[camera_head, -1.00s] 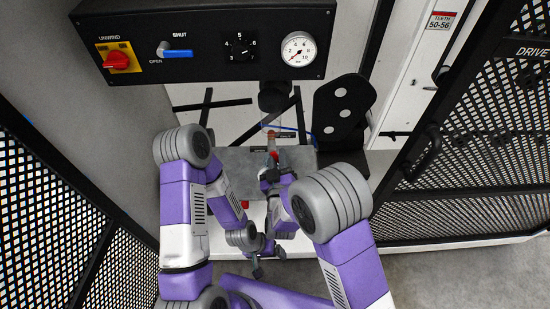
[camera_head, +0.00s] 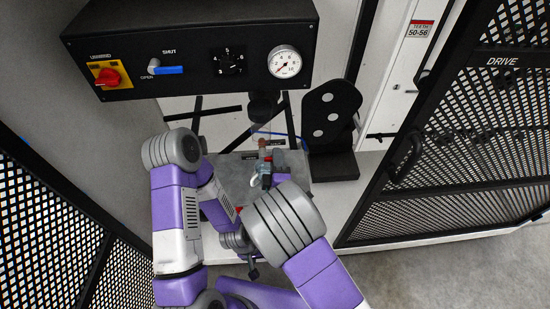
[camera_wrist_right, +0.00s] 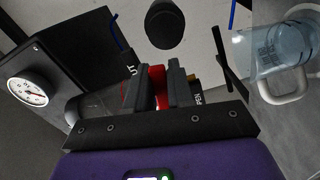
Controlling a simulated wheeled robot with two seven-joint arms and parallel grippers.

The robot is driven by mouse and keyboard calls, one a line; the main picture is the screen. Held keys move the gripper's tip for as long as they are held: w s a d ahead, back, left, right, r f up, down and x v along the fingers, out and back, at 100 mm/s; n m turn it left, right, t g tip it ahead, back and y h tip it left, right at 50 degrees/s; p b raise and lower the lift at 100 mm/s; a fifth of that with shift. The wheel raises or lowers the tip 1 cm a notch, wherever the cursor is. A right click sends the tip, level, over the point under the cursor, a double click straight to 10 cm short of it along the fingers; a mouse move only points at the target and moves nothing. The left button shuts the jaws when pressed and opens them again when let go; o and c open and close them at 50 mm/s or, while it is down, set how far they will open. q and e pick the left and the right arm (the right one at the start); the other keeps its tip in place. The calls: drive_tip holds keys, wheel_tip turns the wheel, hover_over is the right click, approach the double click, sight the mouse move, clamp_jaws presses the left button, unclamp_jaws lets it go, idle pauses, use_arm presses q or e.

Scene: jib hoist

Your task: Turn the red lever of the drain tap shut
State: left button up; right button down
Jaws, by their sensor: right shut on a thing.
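The red lever (camera_wrist_right: 157,80) of the drain tap shows between the dark fingers of my right gripper (camera_wrist_right: 156,88) in the right wrist view. The gripper is shut on it, and the fingers hide part of it. In the head view the red lever (camera_head: 263,143) is small, below the black panel, with my right gripper (camera_head: 266,163) at it. The tap's body is mostly hidden. My left arm reaches down on the left; its end, around the small dark part low in the middle, is too small and covered to read.
The black panel (camera_head: 200,85) has a blue-handled lever (camera_head: 169,70), a red knob (camera_head: 108,77) and a gauge (camera_head: 284,62). A clear jug (camera_wrist_right: 262,48) stands close to my right gripper. A mesh gate (camera_head: 460,150) stands right, and another mesh panel (camera_head: 45,230) left.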

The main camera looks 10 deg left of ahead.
drive_tip(key=shift+r+n+p, duration=0.35)
drive_tip(key=shift+n+p, duration=0.1)
drive_tip(key=shift+n, duration=0.75)
drive_tip(key=c, duration=1.1)
unclamp_jaws()
drive_tip(key=shift+s, duration=0.1)
drive_tip(key=p+v, duration=0.1)
drive_tip(key=v, duration=0.6)
drive_tip(key=shift+s+d+r, duration=0.1)
drive_tip(key=shift+s+d, duration=0.05)
drive_tip(key=shift+s, duration=0.05)
